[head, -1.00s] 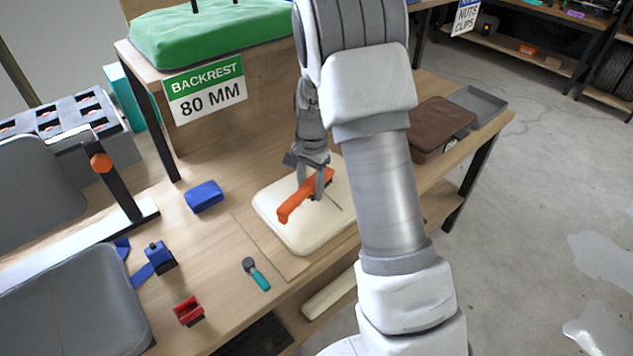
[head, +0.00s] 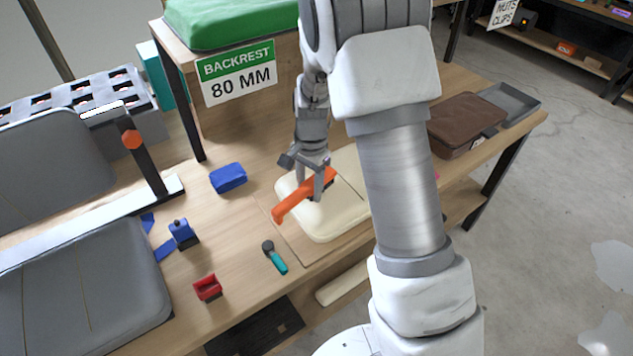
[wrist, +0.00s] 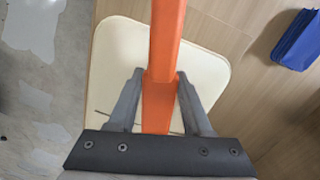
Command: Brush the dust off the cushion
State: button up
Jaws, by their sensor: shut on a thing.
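The cream cushion (head: 338,223) lies on the wooden bench, and it also shows in the wrist view (wrist: 115,55). A thin dark line runs across part of its top. My gripper (head: 313,184) is shut on the orange handle of a brush (head: 291,202) over the cushion's left part. In the wrist view the orange handle (wrist: 164,45) runs between the two fingers (wrist: 160,78). The handle's left end reaches past the cushion's left edge. Bristles do not show clearly, and I cannot tell whether the brush touches the cushion. No dust can be made out clearly.
A blue block (head: 228,178) lies left of the cushion. A teal-handled tool (head: 275,257) and a red holder (head: 207,288) lie near the front edge. A brown case (head: 466,125) and grey tray (head: 510,104) are at right. A green pad on the "BACKREST 80 MM" stand (head: 237,76) rises behind.

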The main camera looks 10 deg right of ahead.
jog(key=shift+s+a+p, duration=0.2)
jog(key=shift+s+a, duration=0.35)
jog(key=shift+a, duration=0.8)
jog(key=shift+s+a+p, duration=0.15)
jog(key=shift+s+a, duration=0.4)
jog(key=shift+a, duration=0.8)
jog(key=shift+s+a+p, duration=0.2)
jog(key=shift+s+a, duration=0.35)
jog(key=shift+a, duration=0.8)
jog(key=shift+r, duration=0.15)
notch_tip(320, 180, up, 9)
jog(key=p, duration=0.7)
jog(key=shift+d, duration=0.1)
jog(key=d+f+n, duration=0.1)
jog(key=d+n, duration=0.9)
jog(key=d, duration=0.1)
jog(key=shift+s+d+f, duration=0.2)
jog(key=shift+s+d, duration=0.1)
jog(key=shift+d, duration=0.05)
jog(key=shift+a, duration=0.1)
